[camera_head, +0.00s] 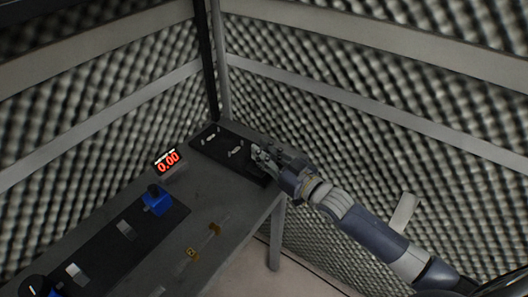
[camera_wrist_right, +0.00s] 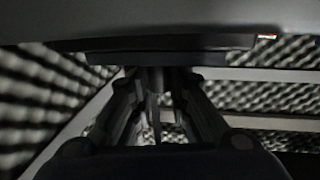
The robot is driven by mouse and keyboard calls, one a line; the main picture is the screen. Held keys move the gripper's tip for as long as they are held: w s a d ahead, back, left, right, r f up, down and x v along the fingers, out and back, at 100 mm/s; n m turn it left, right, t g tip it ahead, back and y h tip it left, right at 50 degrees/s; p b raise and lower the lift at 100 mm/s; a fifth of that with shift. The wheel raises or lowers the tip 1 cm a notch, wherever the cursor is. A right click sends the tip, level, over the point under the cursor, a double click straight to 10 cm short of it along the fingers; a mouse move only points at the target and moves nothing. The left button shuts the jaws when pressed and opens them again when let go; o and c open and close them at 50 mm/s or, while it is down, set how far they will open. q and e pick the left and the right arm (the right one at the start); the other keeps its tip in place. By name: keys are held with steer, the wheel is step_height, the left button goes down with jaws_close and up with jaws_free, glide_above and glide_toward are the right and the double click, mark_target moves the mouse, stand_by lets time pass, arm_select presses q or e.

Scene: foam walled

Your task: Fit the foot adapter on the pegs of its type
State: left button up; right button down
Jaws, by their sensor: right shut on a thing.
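My right gripper (camera_head: 262,158) is at the right end of the dark board (camera_head: 213,149) at the far end of the bench. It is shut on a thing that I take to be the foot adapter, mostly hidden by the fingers. In the right wrist view the gripper (camera_wrist_right: 157,112) points at a dark flat edge, and a narrow dark piece shows between the fingers. Small light metal pieces (camera_head: 236,152) stand on the board, left of the gripper. They are too small to tell which are pegs. I cannot tell whether the held thing touches the board. My left gripper is not in view.
A red digital display (camera_head: 168,161) reads 0.00 left of the board. A blue block (camera_head: 157,200) sits on a long dark strip (camera_head: 101,252). Yellowish fittings (camera_head: 214,229) lie on the grey bench (camera_head: 205,201). Foam walls (camera_head: 330,125) with rails close in the far corner.

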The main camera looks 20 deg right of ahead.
steer(key=shift+f, duration=0.2)
steer(key=c, duration=1.4)
jaws_free()
steer(key=shift+c, duration=0.2)
steer(key=v, duration=1.2)
